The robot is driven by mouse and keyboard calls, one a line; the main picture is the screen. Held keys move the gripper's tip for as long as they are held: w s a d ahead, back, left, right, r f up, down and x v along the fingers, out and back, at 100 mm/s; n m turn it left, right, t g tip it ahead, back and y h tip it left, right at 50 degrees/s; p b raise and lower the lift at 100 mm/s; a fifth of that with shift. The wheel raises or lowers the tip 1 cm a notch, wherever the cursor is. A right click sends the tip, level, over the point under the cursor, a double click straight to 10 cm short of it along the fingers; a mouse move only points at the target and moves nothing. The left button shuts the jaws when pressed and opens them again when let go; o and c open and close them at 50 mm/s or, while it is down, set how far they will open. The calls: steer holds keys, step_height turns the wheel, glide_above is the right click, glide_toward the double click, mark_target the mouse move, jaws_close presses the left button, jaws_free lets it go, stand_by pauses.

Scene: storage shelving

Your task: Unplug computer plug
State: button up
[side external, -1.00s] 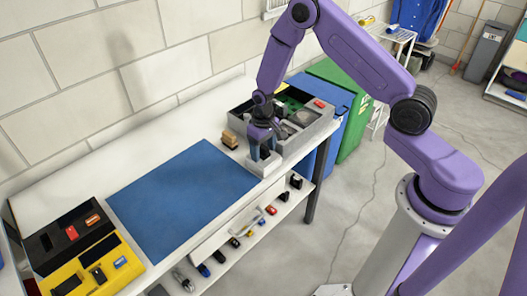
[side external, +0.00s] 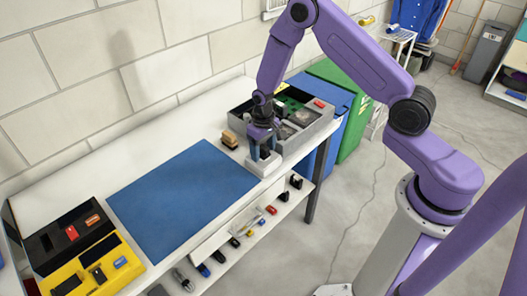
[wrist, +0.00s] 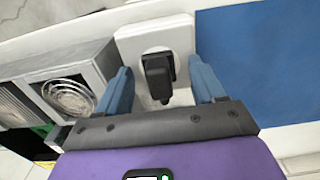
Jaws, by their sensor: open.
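The black computer plug (wrist: 158,78) sits in a white socket block (wrist: 152,36) on the bench, in the wrist view. The white block also shows in the side view (side external: 262,166), under my gripper (side external: 264,152). In the wrist view my gripper (wrist: 160,90) is open, with one blue finger on each side of the plug and a gap visible on both sides. Part of the socket face is hidden behind the plug. In the side view the plug is mostly hidden by the fingers.
A blue mat (side external: 180,200) lies on the other side. A small brown and black object (side external: 229,139) is near the block. Yellow and black cases lie at the left end.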

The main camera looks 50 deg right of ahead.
mark_target(263, 147)
jaws_close()
steer(key=shift+r, duration=2.95)
